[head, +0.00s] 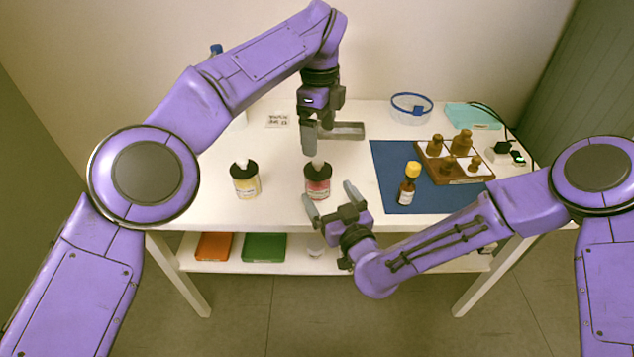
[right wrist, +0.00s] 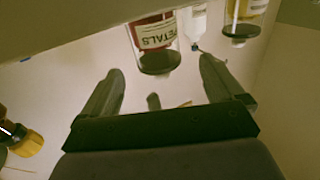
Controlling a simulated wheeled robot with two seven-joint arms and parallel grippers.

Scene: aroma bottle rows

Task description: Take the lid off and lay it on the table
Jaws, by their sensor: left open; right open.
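The red-labelled jar (head: 318,187) stands upright on the white table, with a dark lid (head: 311,170) bearing a pale knob on top. In the right wrist view the jar (right wrist: 155,40) shows part of a label reading "PETALS". A yellow-labelled jar (head: 246,185) with a similar dark lid stands to its left; it also shows in the right wrist view (right wrist: 248,10). My left gripper (head: 315,143) is open, pointing down just above the red jar's lid. My right gripper (head: 330,196) is open and empty, its fingers towards the red jar's lower right side, apart from it.
On the right, a blue mat (head: 390,165) carries a yellow-capped brown bottle (head: 407,190) and a wooden rack (head: 460,180) of brown bottles. A blue-rimmed clear bowl (head: 411,107) stands at the back. Table between the jars is clear.

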